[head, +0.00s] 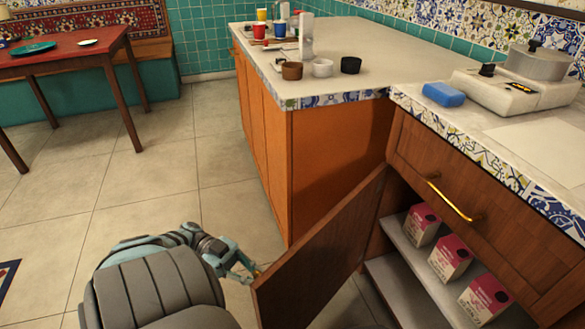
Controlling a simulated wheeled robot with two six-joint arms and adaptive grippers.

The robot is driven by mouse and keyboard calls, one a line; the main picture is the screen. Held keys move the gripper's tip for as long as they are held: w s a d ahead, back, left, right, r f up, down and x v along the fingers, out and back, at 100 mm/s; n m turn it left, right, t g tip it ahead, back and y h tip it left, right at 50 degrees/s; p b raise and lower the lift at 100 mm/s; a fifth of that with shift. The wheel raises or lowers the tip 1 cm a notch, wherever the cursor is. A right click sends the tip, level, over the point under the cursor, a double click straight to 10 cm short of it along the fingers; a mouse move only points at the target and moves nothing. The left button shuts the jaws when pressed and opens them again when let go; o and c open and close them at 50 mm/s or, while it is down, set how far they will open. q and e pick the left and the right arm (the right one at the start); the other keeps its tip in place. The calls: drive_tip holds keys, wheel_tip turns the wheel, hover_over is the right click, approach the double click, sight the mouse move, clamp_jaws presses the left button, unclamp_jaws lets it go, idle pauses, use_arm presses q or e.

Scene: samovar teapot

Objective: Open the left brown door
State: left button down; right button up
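The left brown door (325,250) of the lower cabinet stands swung open, with its free edge toward me and its hinge side at the cabinet front. Behind it the shelves (405,280) are exposed. My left gripper (256,271) is at the door's free edge, on its left side. The fingertips are small and partly hidden by the door, so I cannot tell whether they touch it or are open or shut. My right gripper is out of view.
Pink-and-white boxes (450,257) stand on the upper shelf. A drawer with a brass handle (452,202) is above. The orange-sided counter (330,160) stands close beyond the door. Tiled floor (150,190) is clear at left, before a red-topped table (65,53).

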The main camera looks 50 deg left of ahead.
use_arm(q)
drive_tip(key=shift+s+a, duration=0.1)
drive_tip(key=shift+a, duration=1.15)
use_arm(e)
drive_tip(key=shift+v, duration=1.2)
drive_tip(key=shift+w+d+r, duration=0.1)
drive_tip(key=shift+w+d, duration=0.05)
use_arm(q)
drive_tip(key=c, duration=1.7)
unclamp_jaws()
drive_tip(key=shift+s, duration=0.1)
drive_tip(key=shift+r, duration=4.95)
